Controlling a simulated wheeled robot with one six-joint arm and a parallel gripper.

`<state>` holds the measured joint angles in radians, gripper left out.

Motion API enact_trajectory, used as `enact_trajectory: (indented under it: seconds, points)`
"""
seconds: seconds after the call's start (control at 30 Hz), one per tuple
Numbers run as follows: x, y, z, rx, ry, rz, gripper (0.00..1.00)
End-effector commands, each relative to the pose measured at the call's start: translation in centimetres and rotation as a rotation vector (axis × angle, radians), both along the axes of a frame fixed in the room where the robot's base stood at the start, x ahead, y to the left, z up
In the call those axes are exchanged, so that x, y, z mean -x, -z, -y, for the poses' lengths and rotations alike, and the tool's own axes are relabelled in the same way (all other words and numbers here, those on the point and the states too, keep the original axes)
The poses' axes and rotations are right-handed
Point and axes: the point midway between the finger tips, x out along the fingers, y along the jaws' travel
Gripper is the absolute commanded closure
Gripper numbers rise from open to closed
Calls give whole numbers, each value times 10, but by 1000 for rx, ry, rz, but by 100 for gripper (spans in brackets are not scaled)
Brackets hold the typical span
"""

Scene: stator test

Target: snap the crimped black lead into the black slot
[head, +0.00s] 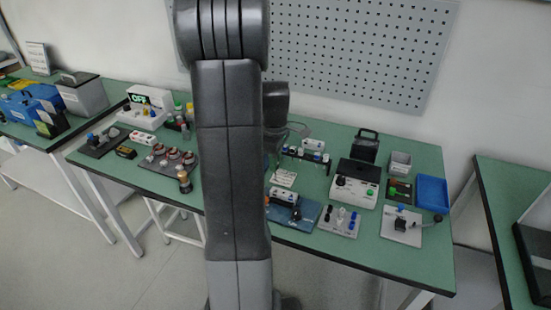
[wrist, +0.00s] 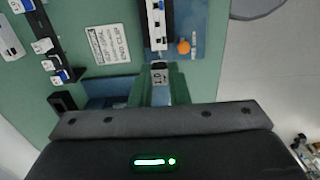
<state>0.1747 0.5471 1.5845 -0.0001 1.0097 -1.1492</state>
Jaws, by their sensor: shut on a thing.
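In the wrist view, my gripper (wrist: 160,88) is shut on a small piece with a dark end and a pale, marked face, apparently the crimped black lead (wrist: 160,76). It sits between the two dark green fingers. Just beyond its tip is a white terminal block (wrist: 157,20) with dark openings, on a blue base (wrist: 188,18). The dark end looks close to the block's near end; I cannot tell whether they touch. Which opening is the black slot is unclear. In the head view, the block (head: 284,196) and blue base (head: 309,214) show right of my arm, which hides my gripper.
An orange knob (wrist: 183,47) is beside the block. A printed card (wrist: 108,44) and a dark rack with several white and blue pieces (wrist: 50,50) are to the left. In the head view, a white tester (head: 355,188) and a connector plate (head: 338,221) stand right of the base.

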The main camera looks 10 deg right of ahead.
Motion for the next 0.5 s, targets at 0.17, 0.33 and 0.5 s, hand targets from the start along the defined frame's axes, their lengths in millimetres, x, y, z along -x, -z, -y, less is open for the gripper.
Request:
enact_trajectory:
  seconds: [0.17, 0.33, 0.5]
  points:
    - [0, 13, 0, -1, 0, -1, 100]
    - [0, 31, 0, 0, 0, -1, 100]
    - [0, 37, 0, -1, 0, -1, 100]
